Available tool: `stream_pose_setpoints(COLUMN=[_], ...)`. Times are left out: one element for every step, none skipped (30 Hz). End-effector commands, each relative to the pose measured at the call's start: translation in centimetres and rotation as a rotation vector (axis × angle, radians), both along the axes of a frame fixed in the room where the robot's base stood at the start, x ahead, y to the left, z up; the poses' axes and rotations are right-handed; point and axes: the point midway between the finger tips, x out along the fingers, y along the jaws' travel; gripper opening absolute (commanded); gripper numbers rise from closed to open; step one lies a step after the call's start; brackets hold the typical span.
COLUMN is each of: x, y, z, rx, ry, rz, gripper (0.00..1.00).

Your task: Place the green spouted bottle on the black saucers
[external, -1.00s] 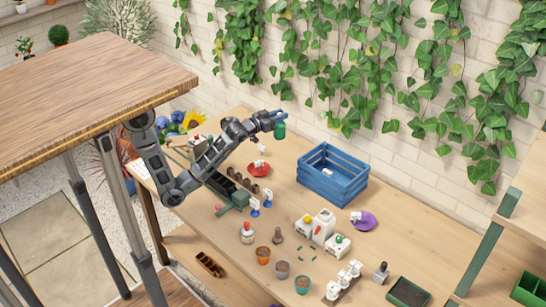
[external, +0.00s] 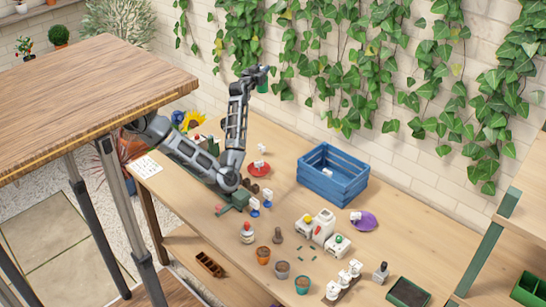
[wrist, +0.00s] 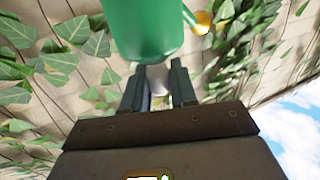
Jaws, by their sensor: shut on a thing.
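The green spouted bottle (external: 262,87) hangs from my gripper (external: 263,70), high above the back of the bench and in front of the ivy wall. In the wrist view the green bottle (wrist: 147,28) fills the top middle, at the tips of my gripper's fingers (wrist: 160,78). I cannot pick out black saucers in these views.
A blue slatted crate (external: 345,187) stands at the back. White containers (external: 322,228), pots (external: 282,269) and a row of white items (external: 346,278) crowd the front right. A dark tray (external: 408,292) lies near the front edge. The ivy wall (external: 335,60) rises close behind.

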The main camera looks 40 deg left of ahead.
Motion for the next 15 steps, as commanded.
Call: stream_pose_setpoints(x=[0.3, 0.4, 0.5, 0.5, 0.6, 0.6, 0.6, 0.6, 0.5, 0.4, 0.2, 0.1, -0.1, -0.3, -0.5], y=[1.5, 2.4, 3.7, 4.7, 5.7, 7.4, 8.5, 9.6, 10.8, 11.5, 12.1, 12.6, 13.0, 13.1, 13.2], z=[0.4, 0.6, 0.6, 0.5, 0.4, -0.1, -0.8, -1.5, -2.8, -3.8, -4.9, -6.4, -7.6, -8.8, -10.2], rx=[-0.010, -0.009, -0.009, -0.010, -0.009, -0.009, -0.008, -0.007, -0.005, -0.003, -0.002, -0.001, 0.000, 0.001, 0.002], ry=[-0.003, -0.003, -0.002, -0.002, -0.001, -0.001, 0.001, 0.003, 0.005, 0.005, 0.005, 0.005, 0.006, 0.005, 0.005], rz=[0.040, 0.064, 0.098, 0.125, 0.152, 0.195, 0.227, 0.256, 0.290, 0.313, 0.334, 0.356, 0.371, 0.384, 0.398], gripper=[0.00, 0.00, 0.00, 0.00, 0.00, 0.00, 0.00, 0.00, 0.00, 0.00, 0.00, 0.00, 0.00, 0.00, 0.00])
